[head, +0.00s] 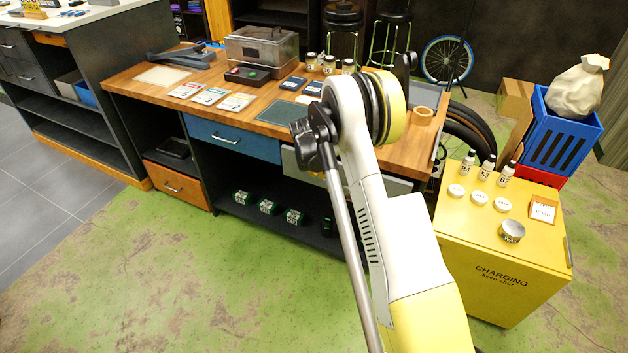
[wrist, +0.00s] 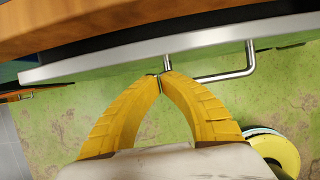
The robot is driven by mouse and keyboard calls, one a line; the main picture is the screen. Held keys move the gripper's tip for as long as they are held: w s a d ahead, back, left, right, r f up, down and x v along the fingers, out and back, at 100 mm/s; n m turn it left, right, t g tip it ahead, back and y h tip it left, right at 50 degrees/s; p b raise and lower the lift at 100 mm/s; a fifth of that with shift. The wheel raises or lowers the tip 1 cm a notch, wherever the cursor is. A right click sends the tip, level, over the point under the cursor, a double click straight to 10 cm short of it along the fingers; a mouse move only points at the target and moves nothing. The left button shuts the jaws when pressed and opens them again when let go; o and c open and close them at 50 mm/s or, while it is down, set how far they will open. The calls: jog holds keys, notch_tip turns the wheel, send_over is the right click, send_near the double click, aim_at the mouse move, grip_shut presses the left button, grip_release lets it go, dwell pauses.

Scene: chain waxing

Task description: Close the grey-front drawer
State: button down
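The grey-front drawer (head: 300,165) is under the right part of the wooden workbench, right of the blue drawer (head: 232,138). My arm hides its middle in the head view. In the wrist view its pale front (wrist: 110,66) runs across the upper part, with a dark gap between it and the wooden top. Its silver bar handle (wrist: 225,78) sticks out from the front. My gripper (wrist: 162,80) has its two yellow fingers together at the tips. The tips are at the handle's left end and cover that corner; I cannot tell if they touch it.
The workbench top (head: 150,95) carries a clear-lidded machine (head: 262,50), cards and jars. An orange drawer (head: 178,186) is at lower left. A yellow charging cabinet (head: 500,270) stands at right, near my arm. The green floor in front is clear.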

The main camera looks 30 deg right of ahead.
jog(key=shift+w+d, duration=0.25)
jog(key=shift+d, duration=0.1)
jog(key=w+d, duration=0.1)
jog(key=d, duration=0.1)
jog(key=w+d, duration=0.1)
jog(key=w, duration=0.1)
jog(key=shift+d, duration=0.4)
jog(key=shift+a, duration=0.1)
